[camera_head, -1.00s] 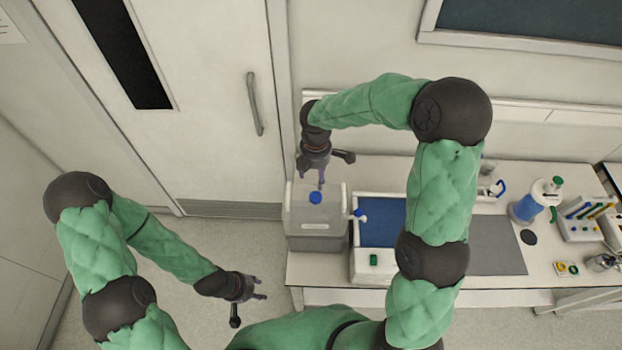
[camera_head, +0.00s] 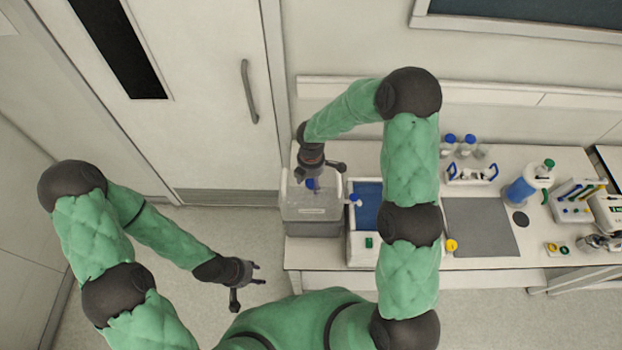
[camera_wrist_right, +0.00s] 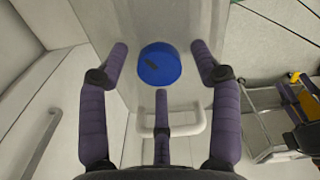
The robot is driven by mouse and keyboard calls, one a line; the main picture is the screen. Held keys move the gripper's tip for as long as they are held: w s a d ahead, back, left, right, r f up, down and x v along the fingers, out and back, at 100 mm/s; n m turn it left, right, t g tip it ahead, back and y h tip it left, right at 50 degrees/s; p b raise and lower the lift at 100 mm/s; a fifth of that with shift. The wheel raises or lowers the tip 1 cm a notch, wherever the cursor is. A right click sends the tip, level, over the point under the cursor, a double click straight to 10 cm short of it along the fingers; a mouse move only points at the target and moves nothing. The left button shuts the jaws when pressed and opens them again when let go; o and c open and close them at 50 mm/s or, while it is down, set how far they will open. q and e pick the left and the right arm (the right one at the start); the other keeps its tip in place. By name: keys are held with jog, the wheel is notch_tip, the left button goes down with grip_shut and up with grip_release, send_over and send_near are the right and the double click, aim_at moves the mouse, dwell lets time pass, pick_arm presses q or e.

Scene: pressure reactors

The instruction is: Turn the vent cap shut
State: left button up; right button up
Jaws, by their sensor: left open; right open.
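The blue vent cap (camera_head: 310,184) sits on top of a translucent carboy (camera_head: 312,212) at the left end of the bench. In the right wrist view the round blue cap (camera_wrist_right: 159,64) has a dark mark on its top and lies between the spread fingers. My right gripper (camera_head: 314,180) is above the carboy, pointing down, and partly covers the cap. In its wrist view the right gripper (camera_wrist_right: 160,62) is open, and its fingers show gaps to the cap. My left gripper (camera_head: 258,273) is open and empty, low over the floor, left of the bench.
Further right are a grey mat (camera_head: 480,227), a blue jug (camera_head: 519,190) and a bottle rack (camera_head: 470,174). My right arm spans the bench.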

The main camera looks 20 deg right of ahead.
jog(key=c, duration=1.2)
jog(key=shift+o, duration=0.2)
